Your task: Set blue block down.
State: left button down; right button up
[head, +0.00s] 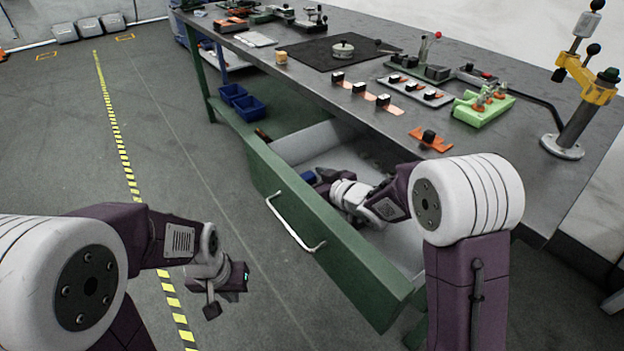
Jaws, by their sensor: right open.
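A blue block (309,177) is in the open green drawer (280,205), near its front panel. My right arm reaches over the drawer, and my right gripper (318,181) is open, with its fingers right at the block. The gripper partly hides the block, and I cannot tell whether they touch. My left gripper (226,291) hangs over the floor, left of the drawer and away from the block. The view does not show clearly whether its jaws are apart.
The workbench (320,88) above the drawer holds several black blocks on copper strips, a green fixture (482,107) and a dark mat (318,50). A yellow lever press (580,85) stands at the right. Blue bins (248,107) sit below the bench.

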jog(key=shift+d+r, duration=0.1)
jog(key=shift+r, duration=0.2)
jog(key=p+v, duration=0.4)
jog(key=v, duration=0.7)
jog(key=shift+s, duration=0.2)
jog(key=shift+s+d, duration=0.15)
jog(key=shift+s, duration=0.05)
